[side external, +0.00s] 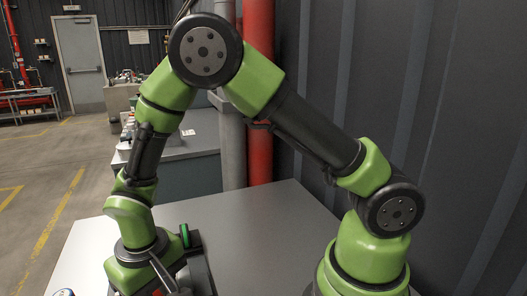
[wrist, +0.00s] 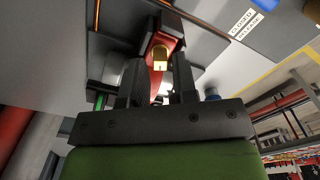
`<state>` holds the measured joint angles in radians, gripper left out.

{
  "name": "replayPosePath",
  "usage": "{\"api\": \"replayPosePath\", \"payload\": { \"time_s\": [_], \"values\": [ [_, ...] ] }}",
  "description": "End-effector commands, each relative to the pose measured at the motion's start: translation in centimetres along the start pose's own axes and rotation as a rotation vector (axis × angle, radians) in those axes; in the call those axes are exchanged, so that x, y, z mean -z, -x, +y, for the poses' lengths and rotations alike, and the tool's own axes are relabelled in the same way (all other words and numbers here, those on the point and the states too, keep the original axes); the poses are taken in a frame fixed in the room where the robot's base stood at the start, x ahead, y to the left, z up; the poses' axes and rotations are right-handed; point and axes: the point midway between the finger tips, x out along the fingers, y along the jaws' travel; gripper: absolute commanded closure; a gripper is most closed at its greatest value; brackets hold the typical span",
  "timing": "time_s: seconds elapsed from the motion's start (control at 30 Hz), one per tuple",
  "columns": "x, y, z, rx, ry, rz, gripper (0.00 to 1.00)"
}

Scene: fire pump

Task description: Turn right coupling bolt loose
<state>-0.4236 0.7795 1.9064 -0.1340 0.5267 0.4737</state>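In the wrist view, my gripper (wrist: 157,85) shows as a dark crossbar with two black fingers standing apart. Between and beyond the fingers is a brass-coloured bolt-like part (wrist: 160,55) against a red piece (wrist: 157,82). I cannot tell whether this is the right coupling bolt, or whether the fingers touch anything. In the side view, my wrist is low over the front left of the table, and the fingertips are not clearly visible. A dark fixture with a green part (side external: 185,235) stands right beside my wrist.
The grey table (side external: 260,225) has clear room between my wrist and my base. A dark ribbed wall and a red pipe (side external: 259,90) stand behind it. The wrist view shows a white label (wrist: 242,24) beside a blue part.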

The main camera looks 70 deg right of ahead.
Motion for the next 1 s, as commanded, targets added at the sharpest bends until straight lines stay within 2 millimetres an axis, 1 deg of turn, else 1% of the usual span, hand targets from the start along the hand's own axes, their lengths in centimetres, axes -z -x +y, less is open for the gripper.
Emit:
{"api": "replayPosePath", "payload": {
  "time_s": [0.03, 0.37, 0.5, 0.7, 1.0],
  "values": [
    [0.1, 1.3, -0.1, 0.004, 0.001, 0.005, 0.73],
    [0.1, 8.3, 0.0, 0.004, 0.003, 0.007, 0.73],
    [-0.2, 10.9, 1.3, 0.044, -0.020, 0.042, 0.73],
    [-0.9, 14.2, 3.2, 0.102, -0.047, 0.103, 0.73],
    [-2.9, 18.3, 6.1, 0.180, -0.085, 0.203, 0.73]
  ]
}}
